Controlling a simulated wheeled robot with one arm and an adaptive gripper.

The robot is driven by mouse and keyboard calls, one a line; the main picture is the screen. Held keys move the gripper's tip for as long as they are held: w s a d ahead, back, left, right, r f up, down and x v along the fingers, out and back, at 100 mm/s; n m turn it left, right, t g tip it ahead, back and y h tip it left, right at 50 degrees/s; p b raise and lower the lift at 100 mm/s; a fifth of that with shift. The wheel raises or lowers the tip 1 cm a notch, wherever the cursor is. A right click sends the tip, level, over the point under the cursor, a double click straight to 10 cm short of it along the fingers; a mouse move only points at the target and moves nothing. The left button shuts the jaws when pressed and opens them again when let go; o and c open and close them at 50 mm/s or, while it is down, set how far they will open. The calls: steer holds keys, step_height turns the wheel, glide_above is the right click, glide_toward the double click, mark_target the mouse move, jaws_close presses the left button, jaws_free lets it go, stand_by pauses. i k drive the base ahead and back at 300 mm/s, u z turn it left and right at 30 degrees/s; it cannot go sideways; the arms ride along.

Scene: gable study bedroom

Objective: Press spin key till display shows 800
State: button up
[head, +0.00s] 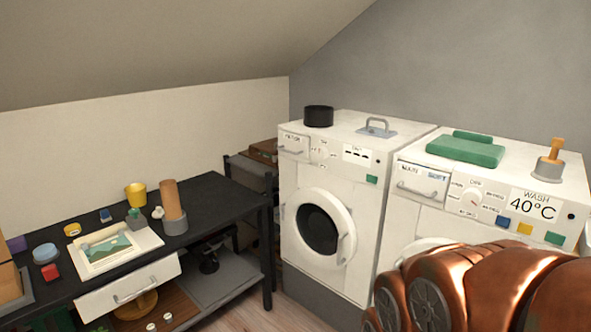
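The right white washing machine (410,170) has a display (535,205) that reads WASH 40°C. Below the display are a blue key (503,222), a yellow key (525,229) and a green key (554,238). No spin label is readable, so I cannot tell which key is the spin key. A round dial (471,199) and a drawer (422,184) are left of the keys. My copper arm covers the machine's lower front. My gripper's fingertips are not in view.
A second white machine (323,173) stands at left, with dashes on its display (357,155). A cluttered black desk (210,195) stands at left.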

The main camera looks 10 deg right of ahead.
mark_target(500, 220)
steer(key=z, duration=1.4)
